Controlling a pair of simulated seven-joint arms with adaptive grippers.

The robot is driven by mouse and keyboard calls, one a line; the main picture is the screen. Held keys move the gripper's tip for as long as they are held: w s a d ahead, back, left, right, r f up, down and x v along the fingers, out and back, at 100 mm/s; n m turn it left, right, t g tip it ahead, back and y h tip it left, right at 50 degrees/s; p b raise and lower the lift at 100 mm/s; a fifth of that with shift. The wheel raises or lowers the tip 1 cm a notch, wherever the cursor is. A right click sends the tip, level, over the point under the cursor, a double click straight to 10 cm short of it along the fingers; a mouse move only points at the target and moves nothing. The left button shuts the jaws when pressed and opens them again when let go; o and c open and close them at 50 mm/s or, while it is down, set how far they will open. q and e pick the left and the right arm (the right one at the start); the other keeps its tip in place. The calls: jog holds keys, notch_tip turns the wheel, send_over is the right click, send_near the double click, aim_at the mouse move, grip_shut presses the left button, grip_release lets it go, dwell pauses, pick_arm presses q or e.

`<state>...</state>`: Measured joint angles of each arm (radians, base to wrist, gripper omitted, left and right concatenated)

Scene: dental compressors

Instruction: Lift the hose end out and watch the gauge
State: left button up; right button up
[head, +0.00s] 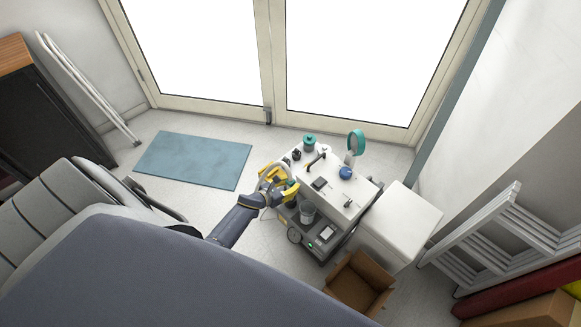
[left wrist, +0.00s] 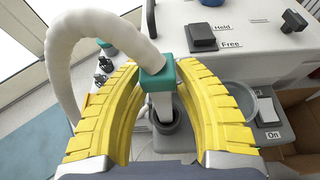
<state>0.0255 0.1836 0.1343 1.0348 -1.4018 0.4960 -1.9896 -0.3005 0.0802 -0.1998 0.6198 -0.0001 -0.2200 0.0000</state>
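The hose end is a teal block (left wrist: 158,78) with a pale stem that runs down into a dark round socket (left wrist: 168,125). A thick white hose (left wrist: 66,50) arches from the block to the left. My left gripper's yellow fingers (left wrist: 158,70) stand on both sides of the block, with their tips against it. In the head view my left gripper (head: 279,184) is at the left side of the white cart (head: 335,190). I cannot pick out a gauge in either view. My right gripper is not in view.
A dark rocker (left wrist: 201,37) sits by the labels "Held" and "Free"; a knob (left wrist: 293,20) is to its right. A grey bucket (head: 307,212) is on the cart's lower level. A white cabinet (head: 400,222) and cardboard box (head: 358,283) stand close right. Floor around the blue mat (head: 193,161) is clear.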

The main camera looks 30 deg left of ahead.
aim_at(290, 180)
pick_arm(q)
grip_shut()
dwell(0.3)
jog(key=shift+r, duration=0.1)
jog(key=shift+a+r, duration=0.1)
jog(key=shift+r, duration=4.8)
